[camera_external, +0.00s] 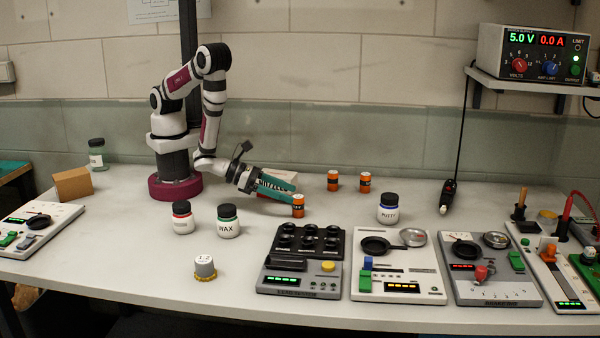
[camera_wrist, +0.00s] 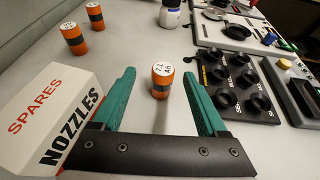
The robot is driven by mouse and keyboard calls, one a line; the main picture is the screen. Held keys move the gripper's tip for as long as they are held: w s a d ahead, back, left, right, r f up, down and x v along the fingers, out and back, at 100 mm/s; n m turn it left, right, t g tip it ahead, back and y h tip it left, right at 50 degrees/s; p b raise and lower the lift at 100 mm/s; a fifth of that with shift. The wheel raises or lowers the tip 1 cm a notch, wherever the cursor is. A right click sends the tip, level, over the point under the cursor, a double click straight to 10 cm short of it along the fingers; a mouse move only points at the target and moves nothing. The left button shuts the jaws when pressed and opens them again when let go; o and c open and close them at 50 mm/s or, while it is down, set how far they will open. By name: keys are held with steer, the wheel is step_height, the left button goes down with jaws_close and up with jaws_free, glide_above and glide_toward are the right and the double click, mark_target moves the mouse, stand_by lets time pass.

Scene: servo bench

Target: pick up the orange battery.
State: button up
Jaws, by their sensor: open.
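An orange battery (camera_external: 298,206) with a dark band stands upright on the bench near my gripper (camera_external: 281,193). In the wrist view this battery (camera_wrist: 161,80) stands ahead of and between the two green fingers of my gripper (camera_wrist: 160,82), near their tips. Two more orange batteries stand upright farther back, one at the left (camera_external: 333,181) and one at the right (camera_external: 365,182). Both also show at the upper left of the wrist view, one nearer (camera_wrist: 73,38) and one farther (camera_wrist: 95,15).
A white SPARES NOZZLES box (camera_wrist: 50,118) lies close beside my left finger. A PUTTY jar (camera_external: 388,209) stands to the right. The WAX jar (camera_external: 228,222) and a red-ringed jar (camera_external: 182,218) stand left. A black panel with round cups (camera_external: 306,244) lies in front.

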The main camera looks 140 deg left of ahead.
mark_target(309, 216)
steer(key=x, duration=0.7)
steer(key=shift+w+d+f, duration=0.1)
steer(key=shift+w+f, duration=0.15)
steer(key=shift+f, duration=0.25)
jaws_close()
